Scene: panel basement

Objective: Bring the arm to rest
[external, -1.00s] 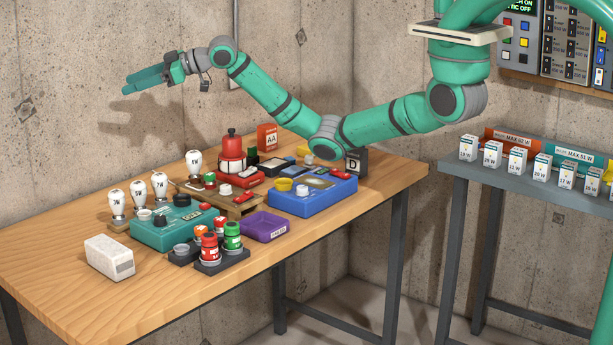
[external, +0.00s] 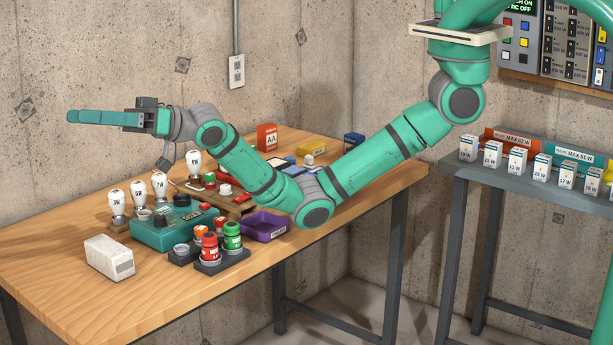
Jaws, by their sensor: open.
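My gripper (external: 95,117) is at the upper left in the external view, raised above the wooden table (external: 60,275) and pointing left. Its fingers are seen side-on, and it is open with nothing visible between them. My arm reaches from the right across the table, with its elbow low over the purple tray (external: 265,227). The gripper is above and left of the bulbs (external: 116,203) marked with wattages, clear of them. The arm hides part of the blue box and the red device behind it.
A teal device (external: 165,235), red and green jars (external: 232,237) and a white block (external: 109,257) stand on the table. An orange AA box (external: 267,137) is at the back. A grey side table (external: 560,185) holds several small boxes. The table's front left is clear.

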